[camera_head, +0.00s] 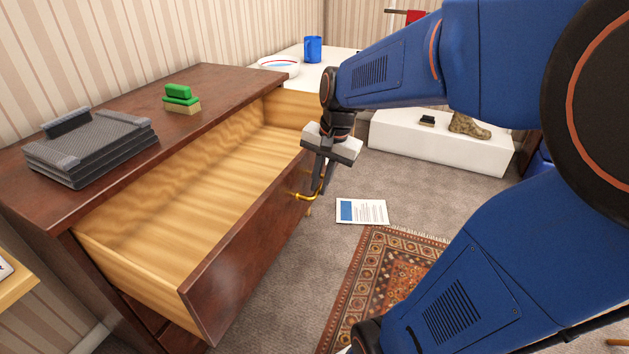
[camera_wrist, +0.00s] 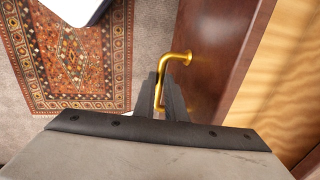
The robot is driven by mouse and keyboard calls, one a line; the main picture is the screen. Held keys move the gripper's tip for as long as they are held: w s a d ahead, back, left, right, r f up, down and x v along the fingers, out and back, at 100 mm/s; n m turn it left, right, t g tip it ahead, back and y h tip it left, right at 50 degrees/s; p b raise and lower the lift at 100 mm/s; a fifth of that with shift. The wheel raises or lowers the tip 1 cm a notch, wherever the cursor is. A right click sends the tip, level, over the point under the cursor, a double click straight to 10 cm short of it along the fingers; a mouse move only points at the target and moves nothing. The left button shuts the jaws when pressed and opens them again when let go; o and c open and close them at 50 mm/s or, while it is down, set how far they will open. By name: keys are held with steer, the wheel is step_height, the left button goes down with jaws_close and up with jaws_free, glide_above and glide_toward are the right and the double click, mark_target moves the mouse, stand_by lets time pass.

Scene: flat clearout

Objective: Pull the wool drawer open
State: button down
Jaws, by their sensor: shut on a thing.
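The wool drawer (camera_head: 245,255) is the top drawer of a dark brown wooden chest (camera_head: 215,78). It stands well out from the chest, and its pale wood inside looks empty. My gripper (camera_head: 318,190) is at the outer side of the drawer front, shut on the brass handle (camera_head: 303,196). In the wrist view the dark fingers (camera_wrist: 168,90) close around the bar of the handle (camera_wrist: 185,57), beside the drawer front (camera_wrist: 220,50). Part of the handle is hidden by the fingers.
On the chest lie a grey tray-like stack (camera_head: 95,150) and a green-and-tan block (camera_head: 182,98). A patterned rug (camera_head: 375,285) and a printed sheet (camera_head: 362,211) lie on the carpet. A low white bench (camera_head: 440,145) with a boot (camera_head: 469,126) stands behind.

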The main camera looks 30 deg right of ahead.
steer(key=c, duration=1.8)
jaws_free()
steer(key=shift+r, duration=0.1)
steer(key=s+r, duration=0.1)
steer(key=r, duration=0.4)
steer(key=d+r, duration=0.1)
steer(key=r, duration=0.5)
steer(key=s+d+r, duration=0.1)
steer(key=r, duration=0.5)
steer(key=shift+s, duration=0.35)
steer(key=shift+f, duration=0.1)
steer(key=s+a+f+n+t, duration=0.1)
steer(key=s+a+f+n, duration=0.1)
steer(key=s+f+n, duration=0.1)
steer(key=s+a+f+n+t, duration=0.1)
steer(key=s+a+f+n, duration=0.1)
steer(key=s+f+n, duration=0.2)
steer(key=s+a+f+n+t+h, duration=0.1)
steer(key=s+a+f+n, duration=0.2)
steer(key=s+f, duration=0.2)
step_height(320, 180, down, 4)
steer(key=shift+s+r+n, duration=0.15)
steer(key=shift+r+n, duration=0.1)
steer(key=shift+n, duration=0.15)
